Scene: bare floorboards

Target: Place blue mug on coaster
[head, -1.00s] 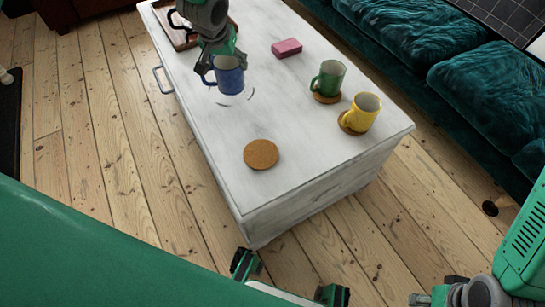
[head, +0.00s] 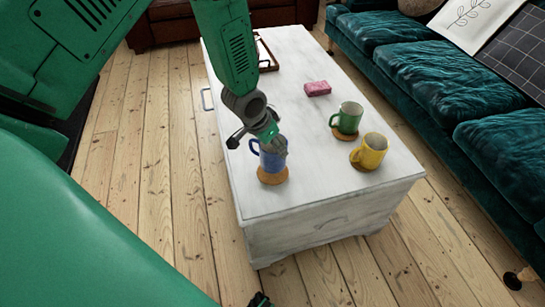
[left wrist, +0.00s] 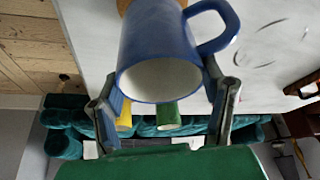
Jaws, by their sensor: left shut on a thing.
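The blue mug (head: 268,157) is upright over the cork coaster (head: 272,178) at the near left end of the white table. Its base overlaps the coaster; I cannot tell a small gap from contact. My left gripper (head: 264,137) is shut on the mug from above. In the left wrist view the mug (left wrist: 155,50) sits between the two fingers, its handle to the right. A sliver of the coaster (left wrist: 124,4) shows behind it. A small dark tip of my right gripper (head: 261,300) shows at the bottom edge; the rest is out of frame.
On the white table (head: 310,190), a green mug (head: 347,118) and a yellow mug (head: 370,151) stand on coasters at right. A pink block (head: 317,89) and a wooden tray (head: 265,55) lie farther back. A teal sofa (head: 440,80) runs along the right side.

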